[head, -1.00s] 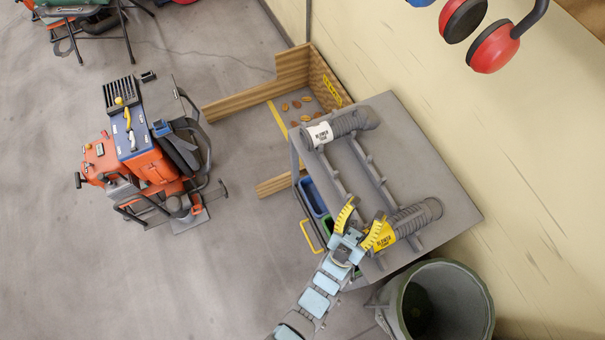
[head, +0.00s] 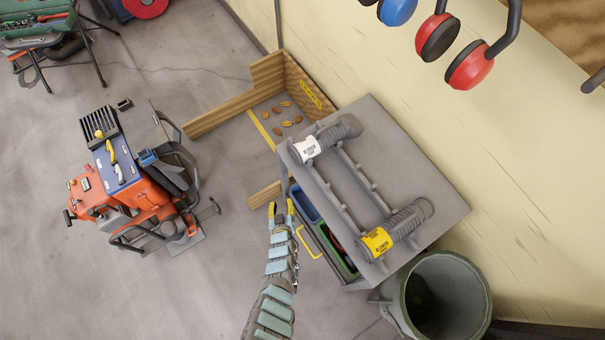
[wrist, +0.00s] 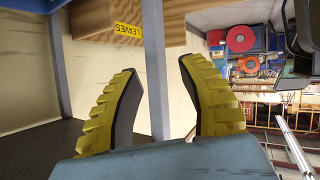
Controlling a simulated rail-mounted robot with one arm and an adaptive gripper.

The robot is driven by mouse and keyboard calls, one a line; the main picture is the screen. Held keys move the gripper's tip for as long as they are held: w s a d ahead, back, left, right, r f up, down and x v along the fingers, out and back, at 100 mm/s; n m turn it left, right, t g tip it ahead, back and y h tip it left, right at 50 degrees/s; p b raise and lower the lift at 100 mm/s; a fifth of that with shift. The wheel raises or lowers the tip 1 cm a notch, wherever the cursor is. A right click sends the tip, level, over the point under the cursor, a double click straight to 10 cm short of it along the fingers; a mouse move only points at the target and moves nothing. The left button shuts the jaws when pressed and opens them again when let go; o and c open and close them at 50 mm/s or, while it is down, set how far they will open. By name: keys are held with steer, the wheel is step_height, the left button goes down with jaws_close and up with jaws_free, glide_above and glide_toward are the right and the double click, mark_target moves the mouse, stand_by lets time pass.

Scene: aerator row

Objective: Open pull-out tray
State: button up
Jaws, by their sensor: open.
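The pull-out tray (head: 325,242) is under the grey cabinet top, its blue and green bins partly showing at the left side. Its yellow handle (head: 308,243) sticks out on that side. My gripper (head: 281,207) is open and empty, to the upper left of the handle and apart from it in the head view. In the wrist view my gripper's yellow ribbed fingers (wrist: 160,105) are spread wide, with a grey post behind the gap. The handle does not show in the wrist view.
Two hose pieces lie on a rack on the cabinet top (head: 440,190). A grey bin (head: 397,310) stands at the lower right. A wooden-walled leaf bay (head: 300,85) is behind. An orange machine (head: 135,190) stands left, with free floor between.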

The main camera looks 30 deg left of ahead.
step_height(320, 180, down, 6)
steer(key=s+g+h, duration=0.1)
steer(key=g+h, duration=0.1)
steer(key=g, duration=0.1)
steer(key=n+g+h, duration=0.4)
steer(key=g+h, duration=0.1)
steer(key=h, duration=0.1)
glide_toward(304, 242)
steer(key=b+x, duration=0.9)
steer(key=b, duration=0.9)
steer(key=shift+f, duration=0.2)
jaws_close()
